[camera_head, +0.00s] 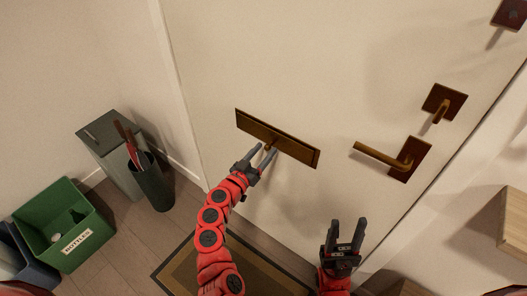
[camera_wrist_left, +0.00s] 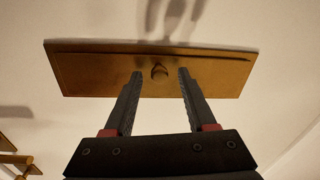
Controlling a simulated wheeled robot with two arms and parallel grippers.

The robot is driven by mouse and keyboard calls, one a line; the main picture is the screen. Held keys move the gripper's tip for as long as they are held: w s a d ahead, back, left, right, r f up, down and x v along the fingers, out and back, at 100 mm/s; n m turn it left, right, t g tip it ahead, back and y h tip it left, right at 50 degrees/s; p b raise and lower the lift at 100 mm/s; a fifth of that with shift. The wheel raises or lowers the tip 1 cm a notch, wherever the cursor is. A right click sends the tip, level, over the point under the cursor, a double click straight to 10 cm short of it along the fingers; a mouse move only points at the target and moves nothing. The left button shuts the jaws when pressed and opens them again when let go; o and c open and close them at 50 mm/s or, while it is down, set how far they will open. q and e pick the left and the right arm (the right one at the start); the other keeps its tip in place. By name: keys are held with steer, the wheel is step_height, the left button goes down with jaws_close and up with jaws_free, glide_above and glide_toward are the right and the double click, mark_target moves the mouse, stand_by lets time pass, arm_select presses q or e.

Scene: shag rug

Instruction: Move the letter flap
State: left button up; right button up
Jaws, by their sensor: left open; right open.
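The letter flap (camera_head: 290,144) is a long brass-coloured plate on the cream door. It also fills the upper middle of the left wrist view (camera_wrist_left: 90,75), with a small round knob (camera_wrist_left: 159,71) near its centre. My left gripper (camera_head: 266,158) is open in front of the flap. In the left wrist view its two fingertips (camera_wrist_left: 160,75) lie on either side of the knob in the picture; I cannot tell whether they touch the plate. My right gripper (camera_head: 345,234) is open and empty, lower right of the flap, in front of the door.
A brass door handle (camera_head: 381,155) and a lock knob (camera_head: 440,110) are right of the flap. A green bottle bin (camera_head: 66,248), a grey bin (camera_head: 100,140) and a dark umbrella stand (camera_head: 153,186) stand at left. A mat (camera_head: 180,268) lies below; a wooden ledge (camera_head: 514,220) is at right.

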arm_select(q)
steer(key=shift+c, duration=0.2)
jaws_close()
stand_by(1.3)
